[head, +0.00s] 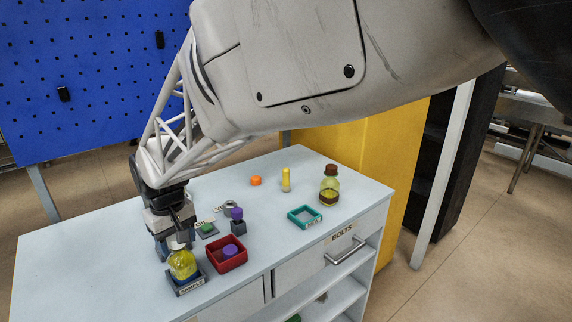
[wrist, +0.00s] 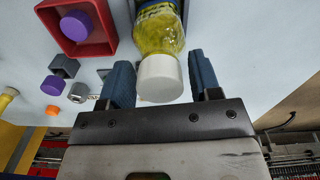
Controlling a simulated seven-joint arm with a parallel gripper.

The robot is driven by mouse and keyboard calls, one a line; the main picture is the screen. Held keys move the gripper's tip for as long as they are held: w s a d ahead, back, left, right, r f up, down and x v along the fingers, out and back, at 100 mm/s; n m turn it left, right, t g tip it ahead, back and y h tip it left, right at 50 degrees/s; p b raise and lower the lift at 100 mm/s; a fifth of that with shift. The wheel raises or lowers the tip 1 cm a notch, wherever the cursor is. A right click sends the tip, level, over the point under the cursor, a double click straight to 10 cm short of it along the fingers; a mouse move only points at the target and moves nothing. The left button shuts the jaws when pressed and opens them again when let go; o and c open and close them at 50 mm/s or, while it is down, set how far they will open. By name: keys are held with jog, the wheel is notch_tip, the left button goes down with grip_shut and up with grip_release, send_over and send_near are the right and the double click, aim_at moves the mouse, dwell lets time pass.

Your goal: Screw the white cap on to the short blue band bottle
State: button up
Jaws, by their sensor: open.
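The short bottle (head: 183,265) with yellow contents stands upright in a dark square holder (head: 188,286) at the front of the bench. In the wrist view the bottle (wrist: 157,38) shows its blue band (wrist: 155,6) at the top edge. The white cap (wrist: 160,78) sits at the bottle's mouth, in line with it; whether its thread is engaged cannot be told. My gripper (wrist: 161,72) is open, with one blue finger on each side of the cap and visible gaps. In the head view my gripper (head: 181,238) is right above the bottle and mostly hides the cap.
A red tray (head: 226,266) with a purple cap stands close to the right of the bottle. Behind it are small blocks, one with a purple knob (head: 237,213). A teal frame (head: 305,216), a brown-capped bottle (head: 329,190), a yellow cylinder (head: 286,180) and an orange piece (head: 255,181) stand farther right.

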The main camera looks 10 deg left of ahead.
jog(key=shift+n, duration=0.3)
jog(key=shift+n, duration=0.5)
jog(key=shift+n, duration=0.3)
jog(key=shift+n, duration=0.6)
jog(key=shift+n, duration=0.9)
jog(key=shift+n, duration=0.8)
jog(key=shift+n, duration=0.3)
